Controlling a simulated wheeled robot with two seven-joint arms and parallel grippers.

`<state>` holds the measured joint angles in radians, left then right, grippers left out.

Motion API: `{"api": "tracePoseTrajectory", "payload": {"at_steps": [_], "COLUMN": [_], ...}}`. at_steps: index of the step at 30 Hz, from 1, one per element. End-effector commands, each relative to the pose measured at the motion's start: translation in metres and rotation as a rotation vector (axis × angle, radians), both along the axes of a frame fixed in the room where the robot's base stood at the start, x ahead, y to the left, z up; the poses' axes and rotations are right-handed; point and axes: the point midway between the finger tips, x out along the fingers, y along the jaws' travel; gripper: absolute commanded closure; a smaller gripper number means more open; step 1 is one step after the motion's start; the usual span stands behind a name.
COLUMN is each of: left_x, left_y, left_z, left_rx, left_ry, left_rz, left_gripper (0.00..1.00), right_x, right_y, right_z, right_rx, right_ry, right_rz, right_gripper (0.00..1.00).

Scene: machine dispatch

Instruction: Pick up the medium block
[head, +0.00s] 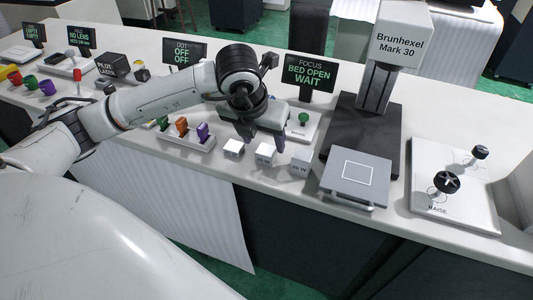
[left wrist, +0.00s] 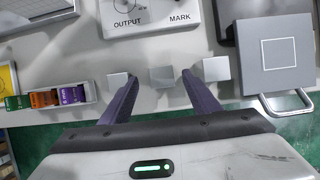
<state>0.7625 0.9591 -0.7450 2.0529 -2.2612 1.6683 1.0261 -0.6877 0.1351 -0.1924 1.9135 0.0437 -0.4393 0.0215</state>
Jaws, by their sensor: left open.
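Three pale metal cubes stand in a row near the front edge of the counter. The left one, the smallest (head: 233,149), the middle, medium block (head: 265,155) and the right, largest one (head: 301,163) also show in the left wrist view, with the medium block (left wrist: 162,77) in the centre. My left gripper (head: 265,143) is open, pointing down over the medium block. In the left wrist view its two fingertips (left wrist: 160,77) lie on either side of that block, with gaps. I cannot tell its exact height. My right gripper is not in view.
A grey plate with a white square (head: 358,172) and front handle lies right of the cubes, before the Brunhexel machine (head: 376,80). A tray with green, orange and purple pieces (head: 178,139) stands left. A white knob panel (head: 455,190) is at far right.

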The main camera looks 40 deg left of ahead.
Motion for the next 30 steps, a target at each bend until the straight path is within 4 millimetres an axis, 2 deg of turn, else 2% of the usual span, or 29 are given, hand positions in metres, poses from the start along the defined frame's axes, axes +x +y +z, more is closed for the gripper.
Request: {"api": "tracePoseTrajectory", "payload": {"at_steps": [9, 18, 20, 27, 30], "left_x": [0.012, 0.015, 0.014, 0.015, 0.015], "left_y": [0.0, 0.001, 0.001, 0.001, 0.001], "left_z": [-0.042, -0.048, -0.048, -0.048, -0.047], "left_rx": [-0.002, -0.002, -0.002, -0.002, -0.002], "left_ry": [0.004, 0.002, 0.002, 0.002, -0.001], "left_rz": [0.0, -0.003, -0.003, -0.002, -0.002], "left_gripper": [0.44, 0.44, 0.51, 0.91, 0.93], "right_x": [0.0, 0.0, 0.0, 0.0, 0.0], "right_y": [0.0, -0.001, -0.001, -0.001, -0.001], "right_z": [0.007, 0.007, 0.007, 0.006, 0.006], "right_rx": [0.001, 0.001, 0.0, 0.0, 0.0], "right_ry": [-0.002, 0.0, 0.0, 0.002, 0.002], "right_rz": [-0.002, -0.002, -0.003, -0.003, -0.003], "right_gripper": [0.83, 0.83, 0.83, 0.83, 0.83]}}
